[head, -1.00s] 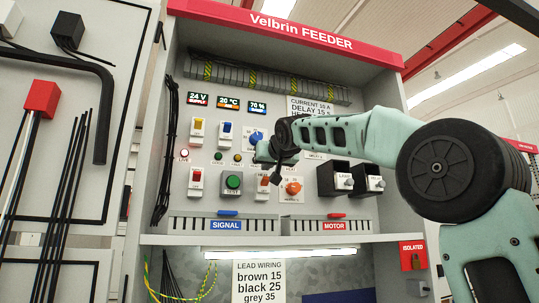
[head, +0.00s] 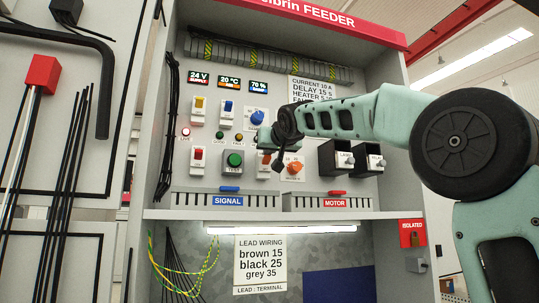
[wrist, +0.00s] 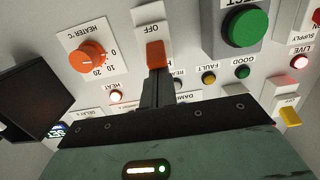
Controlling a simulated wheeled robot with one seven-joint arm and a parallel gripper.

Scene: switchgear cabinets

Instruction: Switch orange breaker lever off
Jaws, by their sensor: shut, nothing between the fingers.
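The orange breaker lever (wrist: 155,54) stands on a white plate in the wrist view, with the word OFF on the side away from my gripper. In the head view the lever (head: 266,157) is small and partly covered by my arm. My gripper (wrist: 156,84) is shut and empty. Its dark fingertips are right at the lever's near end in the wrist view; I cannot tell whether they touch it. In the head view the teal gripper body (head: 265,138) is in front of the panel, just above the lever.
The orange heater knob (wrist: 87,57) is beside the lever, with the green test button (wrist: 245,27) on the other side. A black box (wrist: 32,97) juts out near my gripper.

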